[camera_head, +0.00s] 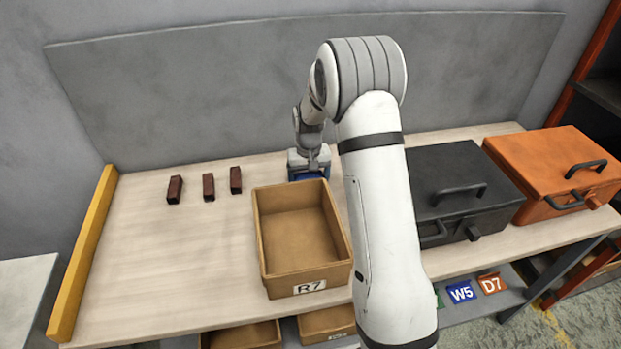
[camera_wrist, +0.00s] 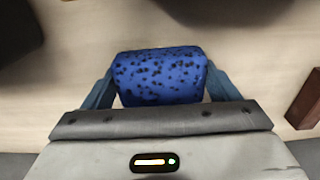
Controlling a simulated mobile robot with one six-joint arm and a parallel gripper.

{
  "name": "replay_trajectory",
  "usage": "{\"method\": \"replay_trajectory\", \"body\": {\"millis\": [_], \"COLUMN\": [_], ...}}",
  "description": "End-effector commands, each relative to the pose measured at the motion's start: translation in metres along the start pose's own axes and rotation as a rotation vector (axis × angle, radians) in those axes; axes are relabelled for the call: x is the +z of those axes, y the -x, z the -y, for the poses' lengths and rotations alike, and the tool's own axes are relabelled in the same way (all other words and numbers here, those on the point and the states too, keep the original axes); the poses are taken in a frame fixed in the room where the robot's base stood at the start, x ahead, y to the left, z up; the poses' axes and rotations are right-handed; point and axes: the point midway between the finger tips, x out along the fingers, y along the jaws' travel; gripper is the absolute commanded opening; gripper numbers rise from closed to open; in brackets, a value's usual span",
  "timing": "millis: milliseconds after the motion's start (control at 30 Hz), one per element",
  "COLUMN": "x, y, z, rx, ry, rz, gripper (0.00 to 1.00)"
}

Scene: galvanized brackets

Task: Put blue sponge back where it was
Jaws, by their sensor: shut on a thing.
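The blue sponge (camera_wrist: 160,76), speckled with dark spots, is between the two fingers of my gripper (camera_wrist: 158,88) in the wrist view. The fingers touch its left and right sides, and my gripper is shut on it. In the head view, my gripper (camera_head: 309,172) is over the back of the table, just behind the open box marked R7. Only a little of the blue sponge (camera_head: 306,176) shows there below my gripper. I cannot tell whether the sponge touches the tabletop.
The empty cardboard box R7 (camera_head: 303,270) stands in front of my gripper. Several dark red-brown blocks (camera_head: 208,187) stand to its left. A black case (camera_head: 455,165) and an orange case (camera_head: 553,165) stand to the right. A yellow rail (camera_head: 84,250) edges the table's left side.

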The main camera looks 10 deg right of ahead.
Motion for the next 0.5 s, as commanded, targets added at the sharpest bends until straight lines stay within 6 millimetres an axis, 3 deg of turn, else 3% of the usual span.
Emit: {"method": "replay_trajectory", "body": {"millis": [33,67,200,300,500], "x": [0.0000,0.0000,0.0000,0.0000,-0.0001], "y": [-0.0033,-0.0024,-0.0019,-0.0018,-0.0006], "z": [-0.0002,-0.0002,-0.0004,-0.0005,-0.0007], "rx": [0.000,0.000,0.000,0.000,0.000], "ry": [0.000,0.000,-0.001,-0.001,-0.001], "rz": [0.000,0.000,0.000,0.000,0.000], "gripper": [0.60,0.83,0.94,1.00,1.00]}}
